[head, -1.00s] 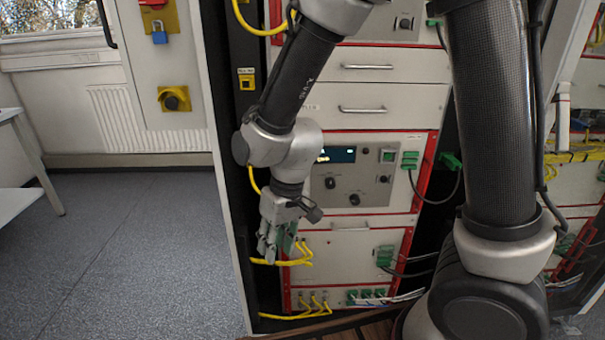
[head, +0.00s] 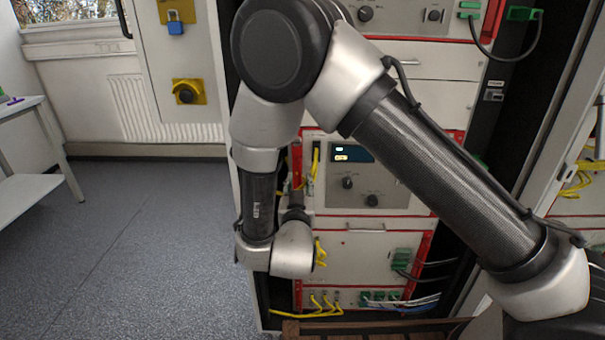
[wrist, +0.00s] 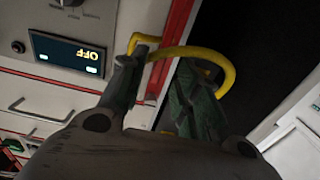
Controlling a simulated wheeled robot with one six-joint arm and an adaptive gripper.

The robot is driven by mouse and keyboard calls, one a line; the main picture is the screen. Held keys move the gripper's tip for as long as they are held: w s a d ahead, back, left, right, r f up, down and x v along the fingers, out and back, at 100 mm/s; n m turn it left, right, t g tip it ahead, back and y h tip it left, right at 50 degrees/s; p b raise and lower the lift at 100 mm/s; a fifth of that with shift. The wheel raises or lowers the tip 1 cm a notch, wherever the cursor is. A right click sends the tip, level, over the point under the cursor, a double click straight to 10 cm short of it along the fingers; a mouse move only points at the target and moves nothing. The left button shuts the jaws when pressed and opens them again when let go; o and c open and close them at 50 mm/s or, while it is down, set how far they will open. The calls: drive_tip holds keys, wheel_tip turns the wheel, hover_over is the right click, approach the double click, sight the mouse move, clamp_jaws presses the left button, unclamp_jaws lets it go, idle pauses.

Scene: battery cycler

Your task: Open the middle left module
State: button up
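The front panel with a lit display (head: 352,153) and knobs stands in the middle of the left rack, and I take it as the middle left module. It looks closed. In the wrist view its display (wrist: 68,54) appears upside down and reads "OFF". My gripper (wrist: 158,82) is open, its two dark fingers apart at the module's red edge. A yellow cable (wrist: 205,55) loops by the fingertips. I cannot tell whether they touch it. In the head view my arm hides the fingers and part of the module's left side.
Below is a panel with a bar handle (head: 366,228) and green connectors (head: 400,260). Yellow cables (head: 322,305) hang at the rack's lower left. A drawer handle (wrist: 35,112) shows in the wrist view. Open floor (head: 150,240) lies left, with a white table (head: 30,185) beyond.

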sight(300, 174)
drive_tip(key=w, duration=0.6)
drive_tip(key=shift+w, duration=0.15)
clamp_jaws()
